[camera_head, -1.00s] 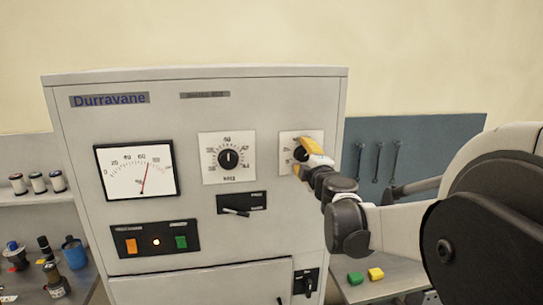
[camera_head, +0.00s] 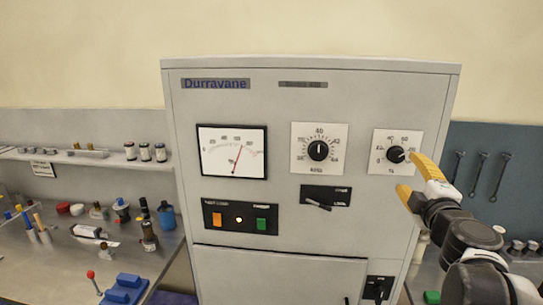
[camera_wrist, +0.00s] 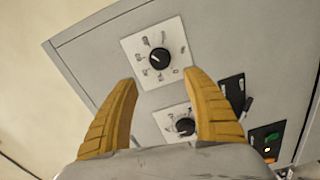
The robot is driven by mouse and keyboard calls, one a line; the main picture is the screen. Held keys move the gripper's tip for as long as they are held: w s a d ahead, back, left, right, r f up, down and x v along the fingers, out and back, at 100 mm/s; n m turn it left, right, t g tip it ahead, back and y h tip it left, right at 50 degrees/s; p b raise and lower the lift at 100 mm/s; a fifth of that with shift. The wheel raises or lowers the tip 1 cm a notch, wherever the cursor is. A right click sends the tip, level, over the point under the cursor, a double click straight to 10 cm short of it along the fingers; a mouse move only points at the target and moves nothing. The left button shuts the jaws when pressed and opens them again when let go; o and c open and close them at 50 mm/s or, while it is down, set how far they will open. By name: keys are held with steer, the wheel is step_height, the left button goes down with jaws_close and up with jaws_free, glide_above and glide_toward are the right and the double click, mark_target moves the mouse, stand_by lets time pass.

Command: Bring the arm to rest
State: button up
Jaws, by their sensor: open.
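My gripper (camera_head: 416,178) has yellow-orange fingers and stands in front of the right side of a grey cabinet marked Durravane (camera_head: 240,110). Its fingers are spread and empty, just right of and below the right-hand knob (camera_head: 395,154) on its white dial plate. In the wrist view my gripper (camera_wrist: 160,105) shows both fingers apart, with one knob (camera_wrist: 159,58) beyond the tips and a second knob (camera_wrist: 185,126) between the fingers. Neither finger appears to touch a knob. My arm comes in from the lower right.
The cabinet also carries a meter (camera_head: 232,151), a middle knob (camera_head: 319,150), a lever switch (camera_head: 318,205) and an orange and green button panel (camera_head: 240,218). A bench (camera_head: 60,265) with bottles and tools lies at left. Wrenches hang on a blue-grey board (camera_head: 510,150) at right.

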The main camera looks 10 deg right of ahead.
steer(key=shift+s+a, duration=0.1)
steer(key=shift+s, duration=0.2)
steer(key=s+a+f+m+g+b, duration=0.25)
steer(key=f+m+b, duration=0.2)
steer(key=f, duration=0.35)
steer(key=s+a+f+m+g+b, duration=0.1)
steer(key=a+f+m+b, duration=0.2)
steer(key=f+b, duration=0.35)
steer(key=s+a+f+m+g+b, duration=0.1)
steer(key=a+f+m+b, duration=0.3)
steer(key=f, duration=0.5)
steer(key=s+a+f+g+y+b, duration=0.2)
steer(key=s+a+f+y+b, duration=0.1)
steer(key=a+f, duration=0.5)
steer(key=s+a+f+g+y+b, duration=0.3)
steer(key=s+a+f+b, duration=0.2)
steer(key=a+f, duration=0.3)
step_height(320, 180, down, 2)
steer(key=shift+s+a+f, duration=0.2)
steer(key=shift+s+f, duration=0.05)
steer(key=shift+s, duration=0.4)
